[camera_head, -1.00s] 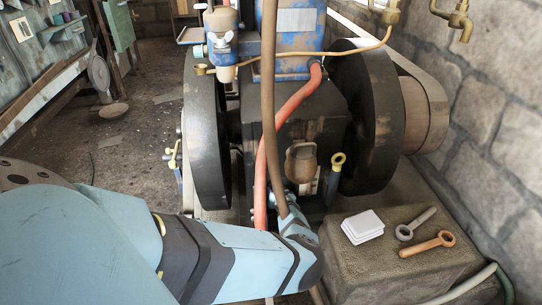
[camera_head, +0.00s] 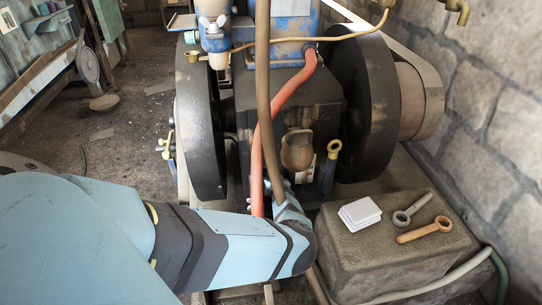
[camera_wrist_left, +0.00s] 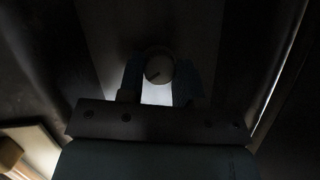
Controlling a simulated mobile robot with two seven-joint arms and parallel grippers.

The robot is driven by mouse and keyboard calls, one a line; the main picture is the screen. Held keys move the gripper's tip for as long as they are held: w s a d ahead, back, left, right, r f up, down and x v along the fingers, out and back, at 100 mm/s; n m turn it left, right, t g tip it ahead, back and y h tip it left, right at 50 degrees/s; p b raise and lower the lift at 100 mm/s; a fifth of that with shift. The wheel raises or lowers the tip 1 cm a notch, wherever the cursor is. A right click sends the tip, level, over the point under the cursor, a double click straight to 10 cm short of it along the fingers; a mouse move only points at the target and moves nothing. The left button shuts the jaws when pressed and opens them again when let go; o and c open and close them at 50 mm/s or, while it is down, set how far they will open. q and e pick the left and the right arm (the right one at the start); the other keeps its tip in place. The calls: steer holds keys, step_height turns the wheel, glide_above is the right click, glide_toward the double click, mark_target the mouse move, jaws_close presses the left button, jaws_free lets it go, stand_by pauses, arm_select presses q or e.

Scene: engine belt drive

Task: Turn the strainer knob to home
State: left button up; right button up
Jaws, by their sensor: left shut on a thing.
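The picture there is dark, so the exact finger contact is hard to see. In the head view my left arm reaches in low from the left to the front of the engine (camera_head: 290,110). The knob and fingertips are hidden there behind my wrist and the hoses. My right gripper is not in view.
A red hose (camera_head: 268,130) and a brown pipe (camera_head: 262,95) run close by my wrist. Black flywheels (camera_head: 200,130) flank the engine.

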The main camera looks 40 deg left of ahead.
arm_select(q)
steer(key=shift+n+t+h+p, duration=0.4)
steer(key=shift+n+p, duration=0.25)
steer(key=shift+n, duration=0.15)
steer(key=o, duration=0.9)
steer(key=shift+a, duration=0.1)
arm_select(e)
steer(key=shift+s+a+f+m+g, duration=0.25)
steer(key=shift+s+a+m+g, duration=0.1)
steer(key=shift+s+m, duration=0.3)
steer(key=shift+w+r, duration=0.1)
